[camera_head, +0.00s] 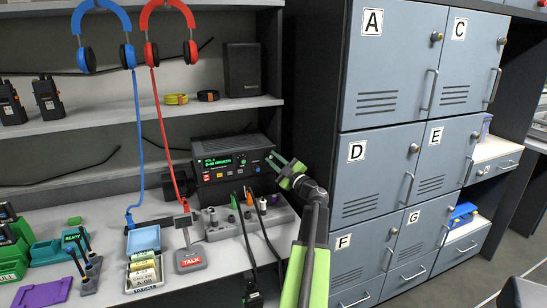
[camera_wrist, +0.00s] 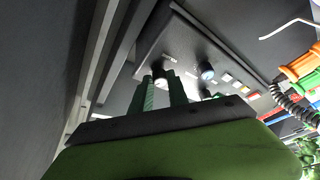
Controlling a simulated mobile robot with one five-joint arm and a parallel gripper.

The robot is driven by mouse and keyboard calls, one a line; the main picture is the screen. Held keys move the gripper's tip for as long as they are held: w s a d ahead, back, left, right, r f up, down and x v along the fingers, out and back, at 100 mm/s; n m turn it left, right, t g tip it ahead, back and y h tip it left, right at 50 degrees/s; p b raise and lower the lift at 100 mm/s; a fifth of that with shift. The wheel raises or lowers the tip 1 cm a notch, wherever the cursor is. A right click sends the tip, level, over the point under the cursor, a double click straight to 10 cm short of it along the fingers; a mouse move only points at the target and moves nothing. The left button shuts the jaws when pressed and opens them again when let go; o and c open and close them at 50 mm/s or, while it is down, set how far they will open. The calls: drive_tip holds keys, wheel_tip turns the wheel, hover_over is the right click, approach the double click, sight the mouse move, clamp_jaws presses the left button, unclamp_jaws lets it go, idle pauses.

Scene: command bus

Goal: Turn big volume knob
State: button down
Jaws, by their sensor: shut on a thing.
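A black radio (camera_head: 232,158) with a green display stands on the desk below the shelf. My gripper (camera_head: 275,160) reaches its right end from the right. In the wrist view the two green fingers (camera_wrist: 164,88) stand on either side of a round knob (camera_wrist: 160,78) with a pale face, and are shut on it. A second dark knob with a pale face (camera_wrist: 207,72) sits to its right on the radio's panel. The gripper body hides the lower part of the wrist view. How far the held knob is turned cannot be told.
A grey block with several plugs and cables (camera_head: 250,217) stands just in front of the radio. A black speaker (camera_head: 242,70) is on the shelf above. Grey lockers (camera_head: 385,95) close off the right side.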

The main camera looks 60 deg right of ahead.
drive_tip(key=shift+r+n+g+y+p, duration=0.15)
drive_tip(key=shift+n+y+p, duration=0.4)
drive_tip(key=shift+n, duration=0.55)
drive_tip(key=shift+r+n+g+y+p, duration=0.15)
drive_tip(key=shift+n+y+p, duration=0.35)
drive_tip(key=shift+n, duration=0.6)
drive_tip(key=shift+f, duration=0.15)
drive_tip(key=c, duration=1.3)
unclamp_jaws()
